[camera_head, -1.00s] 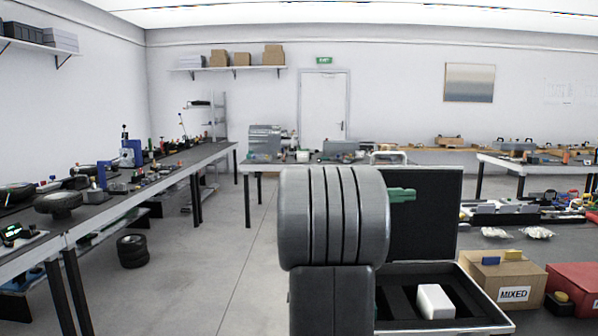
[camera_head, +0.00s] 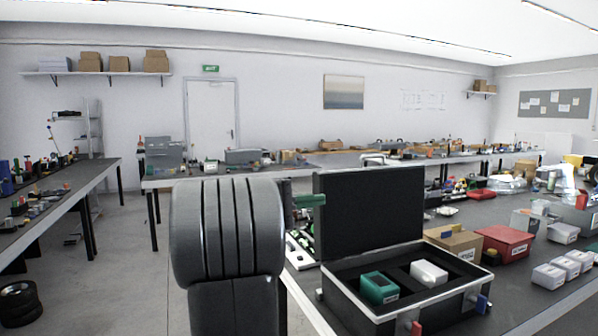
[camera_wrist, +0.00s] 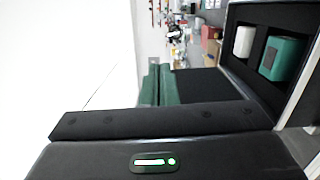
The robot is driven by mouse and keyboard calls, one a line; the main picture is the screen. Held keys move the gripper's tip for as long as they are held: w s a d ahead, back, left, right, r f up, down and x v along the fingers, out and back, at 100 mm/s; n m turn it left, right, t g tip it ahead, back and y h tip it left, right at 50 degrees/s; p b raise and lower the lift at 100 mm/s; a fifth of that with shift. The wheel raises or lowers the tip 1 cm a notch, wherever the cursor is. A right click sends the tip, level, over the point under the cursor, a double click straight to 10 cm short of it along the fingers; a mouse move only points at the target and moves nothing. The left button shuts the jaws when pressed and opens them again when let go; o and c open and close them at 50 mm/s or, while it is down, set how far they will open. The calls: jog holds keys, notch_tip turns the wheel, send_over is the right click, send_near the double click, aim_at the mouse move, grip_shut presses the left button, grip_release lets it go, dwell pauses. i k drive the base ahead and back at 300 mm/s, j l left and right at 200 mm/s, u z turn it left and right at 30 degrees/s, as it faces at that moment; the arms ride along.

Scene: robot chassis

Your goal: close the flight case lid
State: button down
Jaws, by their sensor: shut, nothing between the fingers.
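The flight case (camera_head: 450,298) stands open on the table, with its black foam-lined lid (camera_head: 375,207) upright at the back. A green block (camera_head: 379,288) and a white block (camera_head: 429,273) sit in its foam; they also show in the wrist view, green (camera_wrist: 281,57) and white (camera_wrist: 244,41). My gripper (camera_head: 316,201) has green fingers and is shut and empty. In the head view it overlaps the lid's left edge; I cannot tell whether it touches. The wrist view shows the green fingers (camera_wrist: 158,86) beside the dark lid panel (camera_wrist: 200,86). My grey arm hides part of the scene left of the case.
A cardboard box (camera_head: 456,243) and a red box (camera_head: 508,243) stand to the right of the case. Several small white boxes (camera_head: 565,265) lie further right. A green and white item lies on the table left of the case, partly behind my arm.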

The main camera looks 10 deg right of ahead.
aim_at(371, 208)
jog(key=i+j+z, duration=0.1)
jog(key=i, duration=0.35)
jog(key=i+j, duration=0.3)
jog(key=i+j+z, duration=0.15)
jog(key=i, duration=0.4)
jog(key=j, duration=0.1)
